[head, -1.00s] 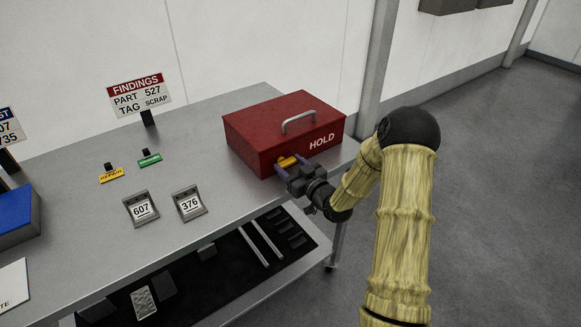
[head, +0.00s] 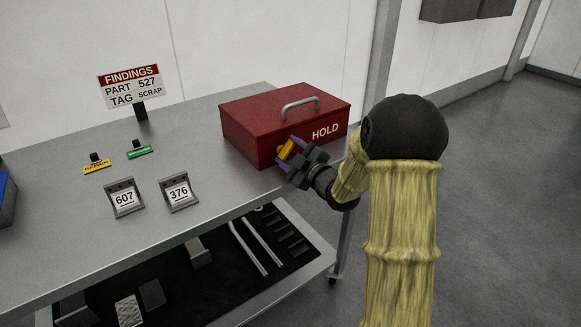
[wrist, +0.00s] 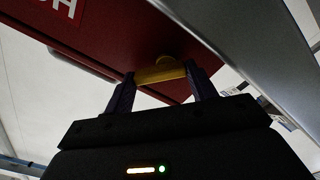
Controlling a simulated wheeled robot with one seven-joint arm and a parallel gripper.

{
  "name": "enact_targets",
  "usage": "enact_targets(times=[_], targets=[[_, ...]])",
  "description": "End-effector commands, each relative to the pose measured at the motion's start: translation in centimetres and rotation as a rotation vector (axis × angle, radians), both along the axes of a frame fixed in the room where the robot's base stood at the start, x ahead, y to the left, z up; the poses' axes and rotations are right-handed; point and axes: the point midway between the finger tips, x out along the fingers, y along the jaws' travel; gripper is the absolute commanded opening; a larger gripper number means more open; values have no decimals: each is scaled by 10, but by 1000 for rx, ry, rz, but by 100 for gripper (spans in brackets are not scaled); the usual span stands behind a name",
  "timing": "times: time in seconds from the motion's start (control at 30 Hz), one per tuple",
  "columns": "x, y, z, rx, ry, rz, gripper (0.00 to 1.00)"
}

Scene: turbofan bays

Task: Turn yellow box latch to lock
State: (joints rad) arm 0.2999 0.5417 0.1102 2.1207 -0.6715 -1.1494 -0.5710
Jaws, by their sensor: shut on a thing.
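The red box (head: 255,130), marked HOLD and with a grey handle on its lid, sits closed at the right end of the metal table. Its yellow latch (head: 285,149) is on the front face, left of the word HOLD, and is tilted from level. My gripper (head: 287,148) is at the front of the box with its purple fingers shut on the latch. In the wrist view the latch (wrist: 160,73) lies between the two fingertips, against the red face. The fingers partly cover the latch in the head view.
On the table (head: 215,165) stand two number stands, 607 (head: 124,198) and 376 (head: 178,192), a yellow tag (head: 96,167), a green tag (head: 139,151) and a FINDINGS sign (head: 132,86). A lower shelf holds dark parts. Open floor lies to the right.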

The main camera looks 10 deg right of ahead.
Motion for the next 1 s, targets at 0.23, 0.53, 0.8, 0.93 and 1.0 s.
enact_targets(times=[0.23,0.53,0.8,0.93,1.0], targets=[[-1,3,-7,-217,-95,2,34],[-2,5,-6,-471,-202,1,34],[-3,7,-4,-635,-269,2,34],[-3,7,-3,-678,-286,3,34],[-3,8,-3,-694,-292,3,34]])
